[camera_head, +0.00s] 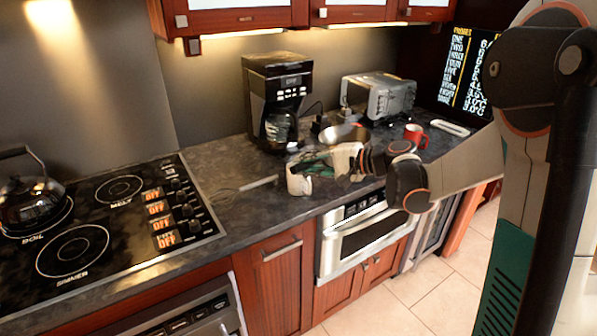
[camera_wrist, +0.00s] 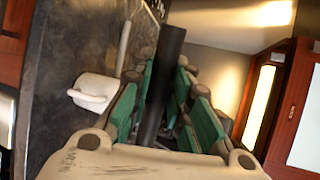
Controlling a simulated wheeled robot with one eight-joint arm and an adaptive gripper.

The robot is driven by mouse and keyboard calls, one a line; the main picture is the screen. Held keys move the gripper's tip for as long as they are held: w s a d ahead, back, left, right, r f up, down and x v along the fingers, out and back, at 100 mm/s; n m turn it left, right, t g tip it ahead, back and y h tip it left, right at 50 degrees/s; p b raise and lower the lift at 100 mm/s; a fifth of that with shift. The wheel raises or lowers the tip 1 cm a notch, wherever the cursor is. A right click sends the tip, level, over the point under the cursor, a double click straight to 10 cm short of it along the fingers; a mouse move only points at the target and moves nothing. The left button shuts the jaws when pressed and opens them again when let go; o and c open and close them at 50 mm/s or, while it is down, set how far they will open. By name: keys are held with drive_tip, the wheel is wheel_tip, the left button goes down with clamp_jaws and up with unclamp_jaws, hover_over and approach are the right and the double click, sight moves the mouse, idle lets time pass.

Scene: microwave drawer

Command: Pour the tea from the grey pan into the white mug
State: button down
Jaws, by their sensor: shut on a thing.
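The white mug (camera_head: 298,181) stands on the dark counter near its front edge, and it also shows left of my fingers in the wrist view (camera_wrist: 93,88). My gripper (camera_head: 312,162) is just right of and behind the mug in the head view. Its green-padded fingers (camera_wrist: 160,105) are closed around a dark handle (camera_wrist: 170,60), which I take as the grey pan's. The grey pan (camera_head: 345,131) shows as a round metal rim with reddish insides, behind my gripper. The wrist and fingers hide the join between handle and pan. The mug's inside is not clear.
A black coffee maker (camera_head: 277,100) and a silver toaster (camera_head: 378,96) stand behind. A red mug (camera_head: 415,135) is at the right. A whisk (camera_head: 257,183) lies left of the white mug. The cooktop (camera_head: 120,225) with a kettle (camera_head: 27,198) is at the left.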

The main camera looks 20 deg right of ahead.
drive_tip(key=shift+r+p, duration=1.4)
drive_tip(key=shift+r, duration=0.65)
